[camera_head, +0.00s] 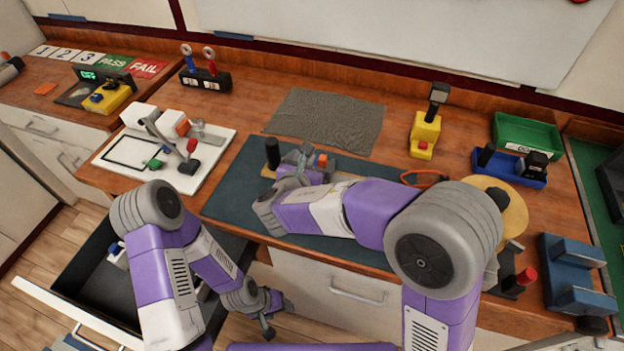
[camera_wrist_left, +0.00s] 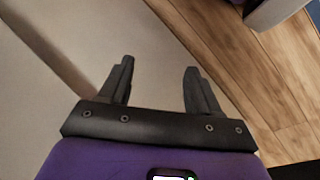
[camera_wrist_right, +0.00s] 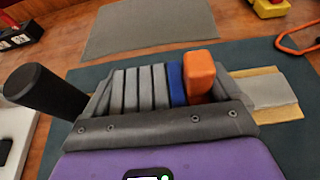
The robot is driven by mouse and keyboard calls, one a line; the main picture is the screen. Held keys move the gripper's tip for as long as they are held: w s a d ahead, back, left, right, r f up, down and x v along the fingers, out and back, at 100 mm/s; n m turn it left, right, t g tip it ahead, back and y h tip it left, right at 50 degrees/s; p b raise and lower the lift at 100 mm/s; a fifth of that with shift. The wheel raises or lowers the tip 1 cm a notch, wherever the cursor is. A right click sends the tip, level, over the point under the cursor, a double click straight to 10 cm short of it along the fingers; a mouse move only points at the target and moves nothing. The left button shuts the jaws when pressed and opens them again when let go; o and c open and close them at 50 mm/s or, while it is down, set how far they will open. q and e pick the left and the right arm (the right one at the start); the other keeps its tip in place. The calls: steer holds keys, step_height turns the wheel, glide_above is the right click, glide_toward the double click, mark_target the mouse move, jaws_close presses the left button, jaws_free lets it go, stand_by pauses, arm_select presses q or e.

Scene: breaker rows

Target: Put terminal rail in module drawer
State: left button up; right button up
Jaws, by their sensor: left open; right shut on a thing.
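The terminal rail (camera_wrist_right: 147,88) is a row of grey blocks with a blue and an orange block at its right end. In the head view its orange block (camera_head: 322,161) shows on the dark green mat, partly hidden by my right arm. My right gripper (camera_head: 300,165) is shut on the rail, fingers on either side of the blocks. The module drawer (camera_head: 75,270) is pulled open at the lower left, with a small white and blue item (camera_head: 118,255) inside. My left gripper (camera_head: 268,312) is open and empty, low in front of the bench, right of the drawer.
A black upright cylinder (camera_head: 272,153) stands just left of the rail. A white board with a clamp (camera_head: 208,160) lies to the left on the bench. A grey mat (camera_head: 328,118) lies behind. A yellow device (camera_head: 425,132) and green tray (camera_head: 527,132) stand to the right.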

step_height(320, 180, down, 6)
steer(key=shift+w+r+b, duration=0.1)
steer(key=shift+r+b, duration=0.1)
steer(key=shift+b, duration=0.85)
steer(key=shift+r, duration=0.1)
steer(key=o, duration=1.1)
steer(key=shift+f, duration=0.2)
steer(key=shift+o, duration=0.2)
